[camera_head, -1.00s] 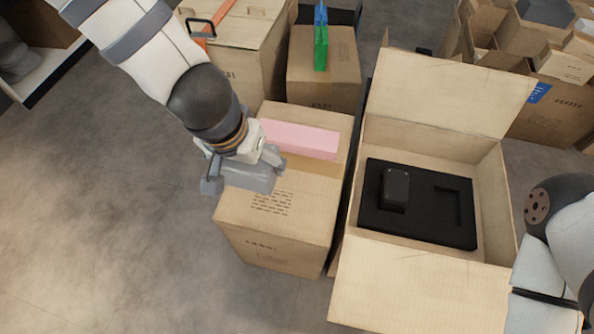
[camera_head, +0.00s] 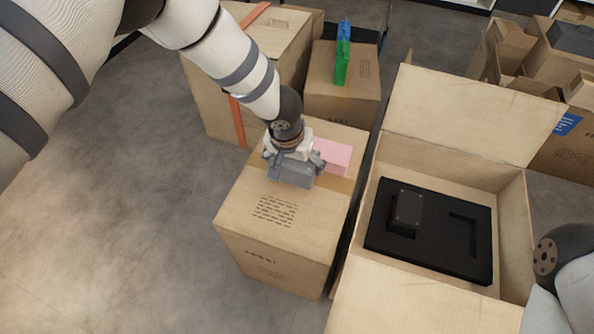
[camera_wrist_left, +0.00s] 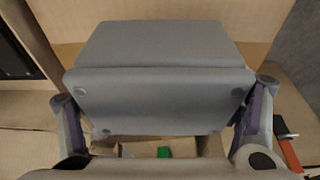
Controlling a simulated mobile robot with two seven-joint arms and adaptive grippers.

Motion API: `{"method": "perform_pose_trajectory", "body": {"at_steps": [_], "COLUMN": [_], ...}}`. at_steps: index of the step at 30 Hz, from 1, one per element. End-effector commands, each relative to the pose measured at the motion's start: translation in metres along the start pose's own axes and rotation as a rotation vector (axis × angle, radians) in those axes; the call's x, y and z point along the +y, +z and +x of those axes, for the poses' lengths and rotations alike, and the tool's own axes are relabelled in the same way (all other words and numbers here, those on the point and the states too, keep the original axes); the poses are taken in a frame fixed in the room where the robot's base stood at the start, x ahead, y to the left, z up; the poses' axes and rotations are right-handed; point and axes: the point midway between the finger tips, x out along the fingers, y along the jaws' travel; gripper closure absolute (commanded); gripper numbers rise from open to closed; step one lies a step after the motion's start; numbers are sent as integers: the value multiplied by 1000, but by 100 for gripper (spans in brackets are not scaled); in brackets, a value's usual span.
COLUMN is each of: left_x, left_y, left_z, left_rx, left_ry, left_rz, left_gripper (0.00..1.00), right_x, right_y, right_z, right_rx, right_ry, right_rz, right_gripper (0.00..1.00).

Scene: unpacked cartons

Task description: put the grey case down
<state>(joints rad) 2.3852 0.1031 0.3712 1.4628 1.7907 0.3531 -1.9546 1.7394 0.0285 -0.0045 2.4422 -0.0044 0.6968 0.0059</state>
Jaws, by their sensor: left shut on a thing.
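The grey case (camera_head: 291,172) is held between the two fingers of my left gripper (camera_head: 293,166). In the head view it is at the top of a closed tan carton (camera_head: 232,215), behind the printed text. I cannot tell whether it touches the carton top. In the left wrist view the grey case (camera_wrist_left: 160,85) fills the middle, with a finger of my left gripper (camera_wrist_left: 162,112) at each side. Of my right arm only a part shows at the right edge; its gripper is out of view.
A pink box (camera_head: 334,156) lies on the same carton, partly hidden by the gripper. To the right, an open carton (camera_head: 400,150) holds a black foam tray (camera_head: 437,255) with a black device (camera_head: 405,212). A green and blue item (camera_head: 342,60) stands on a carton behind.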

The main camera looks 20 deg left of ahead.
Motion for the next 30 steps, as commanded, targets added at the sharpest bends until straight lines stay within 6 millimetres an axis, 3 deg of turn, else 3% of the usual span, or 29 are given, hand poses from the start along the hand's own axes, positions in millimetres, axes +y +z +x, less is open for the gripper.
{"method": "perform_pose_trajectory", "body": {"at_steps": [6, 16, 17, 19, 30], "left_x": [0, 0, 0, 0, 0], "left_y": [5, 6, 6, 6, 4], "left_z": [35, 38, 39, 38, 34], "left_rx": [-2, 0, -1, 0, 1], "left_ry": [-1, 0, 0, 0, -1], "left_rz": [1, 0, 0, 0, 1], "left_gripper": [48, 48, 15, 0, 0], "right_x": [0, 0, 0, 0, 0], "right_y": [-2, -2, -2, -2, -1], "right_z": [7, 9, 9, 8, 6], "right_rx": [-9, -12, -12, -11, -8], "right_ry": [0, 0, 0, 0, 0], "right_rz": [0, 0, 0, 0, 0], "right_gripper": [60, 60, 60, 60, 60]}}
